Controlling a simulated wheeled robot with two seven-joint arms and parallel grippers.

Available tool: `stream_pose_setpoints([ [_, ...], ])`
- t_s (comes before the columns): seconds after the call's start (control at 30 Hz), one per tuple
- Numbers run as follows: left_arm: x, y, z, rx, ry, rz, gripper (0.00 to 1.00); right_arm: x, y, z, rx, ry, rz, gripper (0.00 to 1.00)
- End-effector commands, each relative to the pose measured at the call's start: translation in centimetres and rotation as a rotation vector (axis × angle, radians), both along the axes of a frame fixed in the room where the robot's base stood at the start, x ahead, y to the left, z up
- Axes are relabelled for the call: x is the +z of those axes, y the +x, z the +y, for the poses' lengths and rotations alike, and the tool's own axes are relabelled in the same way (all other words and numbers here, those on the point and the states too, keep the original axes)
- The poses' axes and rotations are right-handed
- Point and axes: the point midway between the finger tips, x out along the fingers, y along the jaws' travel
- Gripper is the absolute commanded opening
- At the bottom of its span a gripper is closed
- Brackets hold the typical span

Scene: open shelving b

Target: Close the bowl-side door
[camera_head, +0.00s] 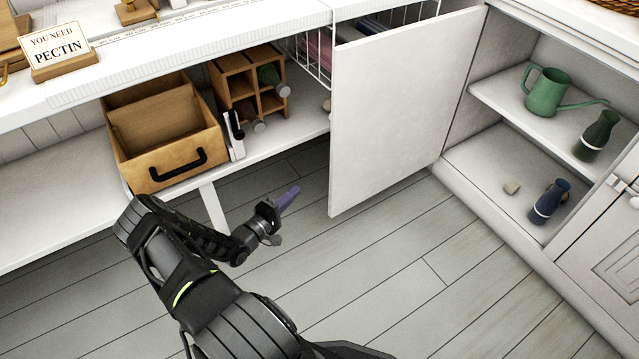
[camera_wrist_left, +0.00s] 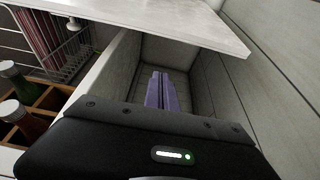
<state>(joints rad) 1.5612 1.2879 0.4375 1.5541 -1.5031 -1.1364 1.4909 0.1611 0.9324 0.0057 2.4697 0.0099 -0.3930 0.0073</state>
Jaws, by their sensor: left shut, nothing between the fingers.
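A white door (camera_head: 400,110) stands open in the middle of the head view, partly hiding the wire-basket compartment behind it. My left gripper (camera_head: 291,196) is low over the floor, left of the door's lower left corner and apart from it. Its purple fingers are shut together and empty; they also show in the left wrist view (camera_wrist_left: 161,92). A white panel crosses the top of the wrist view; I cannot tell whether it is this door. No bowl can be made out. My right gripper is not in view.
A wooden drawer box (camera_head: 165,140) and a wooden bottle rack (camera_head: 235,80) sit on the low shelf at left. The grey floor (camera_head: 430,270) below the door is clear.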

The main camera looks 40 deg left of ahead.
Motion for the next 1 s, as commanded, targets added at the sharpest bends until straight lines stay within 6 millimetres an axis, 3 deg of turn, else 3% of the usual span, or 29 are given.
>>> stream_pose_setpoints([
  [0.17,-0.1,0.4,0.0,0.000,0.001,0.000,0.00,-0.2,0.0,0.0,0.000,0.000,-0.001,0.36],
  [0.37,-0.2,2.4,0.1,0.000,0.000,0.000,0.00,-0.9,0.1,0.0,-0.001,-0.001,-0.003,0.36],
  [0.77,-0.3,10.2,0.5,-0.001,0.001,-0.001,0.00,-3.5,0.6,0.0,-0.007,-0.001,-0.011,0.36],
  [1.0,-0.1,9.1,-2.6,0.001,-0.003,0.002,0.00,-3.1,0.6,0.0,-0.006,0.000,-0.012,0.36],
])
